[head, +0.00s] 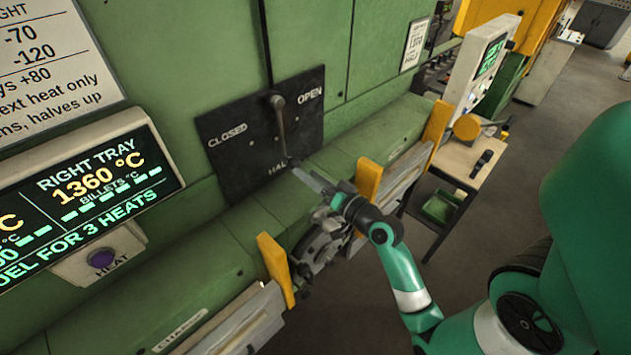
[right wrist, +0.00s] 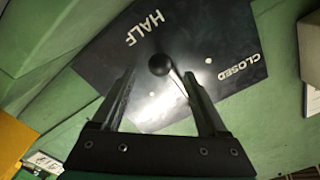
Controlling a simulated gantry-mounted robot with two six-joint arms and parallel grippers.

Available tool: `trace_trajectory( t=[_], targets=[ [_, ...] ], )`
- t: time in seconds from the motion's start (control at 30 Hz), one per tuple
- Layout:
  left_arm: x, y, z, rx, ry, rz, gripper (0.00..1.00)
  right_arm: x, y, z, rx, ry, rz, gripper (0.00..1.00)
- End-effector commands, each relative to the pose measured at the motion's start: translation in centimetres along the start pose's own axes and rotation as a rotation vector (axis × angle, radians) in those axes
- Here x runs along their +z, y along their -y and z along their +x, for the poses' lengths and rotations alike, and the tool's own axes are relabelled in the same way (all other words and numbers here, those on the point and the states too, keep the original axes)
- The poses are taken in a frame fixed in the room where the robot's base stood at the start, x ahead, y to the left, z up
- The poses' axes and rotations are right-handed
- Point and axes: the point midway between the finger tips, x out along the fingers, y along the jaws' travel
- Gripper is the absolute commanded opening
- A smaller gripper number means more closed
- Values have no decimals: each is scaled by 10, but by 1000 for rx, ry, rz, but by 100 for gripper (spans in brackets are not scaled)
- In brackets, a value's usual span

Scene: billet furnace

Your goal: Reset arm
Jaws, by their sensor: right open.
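My right gripper (head: 308,178) is just in front of the lower edge of the black lever plate (head: 235,163), near the HALF label. The lever (head: 280,125) runs down from its hub toward HALF in the head view. In the right wrist view my gripper (right wrist: 157,88) is open and empty. The lever's black ball knob (right wrist: 160,64) appears just beyond and between the fingertips; I cannot tell the exact gap. The plate (right wrist: 200,75) also shows there with HALF and CLOSED. My left gripper is not in view.
A display (head: 85,190) at left reads RIGHT TRAY 1360 °C, above a purple HEAT button (head: 102,259). Yellow brackets (head: 275,268) stick out from the green furnace ledge below the plate. A small table (head: 465,160) stands at right. Bare floor lies beyond it.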

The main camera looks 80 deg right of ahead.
Motion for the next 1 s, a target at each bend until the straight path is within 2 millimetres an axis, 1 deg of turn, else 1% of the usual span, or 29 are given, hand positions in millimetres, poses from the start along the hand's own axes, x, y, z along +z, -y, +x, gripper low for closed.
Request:
trace_trajectory(
  t=[0.03, 0.1, 0.2, 0.77, 0.83, 0.87, 0.97, 1.0],
  targets=[
    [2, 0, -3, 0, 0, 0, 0, 1, -2, -8, 1, -1, 1, 76],
    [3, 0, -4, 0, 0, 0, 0, 0, -1, -16, 1, -1, -1, 76],
    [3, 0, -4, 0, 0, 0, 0, 0, 0, -21, 0, 0, 0, 76],
    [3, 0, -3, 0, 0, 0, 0, 0, 2, -20, -3, 2, 0, 76],
    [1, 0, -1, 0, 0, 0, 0, 4, 11, -18, -23, 15, -1, 76],
    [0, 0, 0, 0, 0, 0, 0, 5, 20, -15, -43, 22, -4, 76],
    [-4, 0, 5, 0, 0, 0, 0, 2, 72, 1, -159, 35, -25, 76],
    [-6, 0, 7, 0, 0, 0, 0, 0, 101, 8, -223, 36, -36, 76]
  ],
)
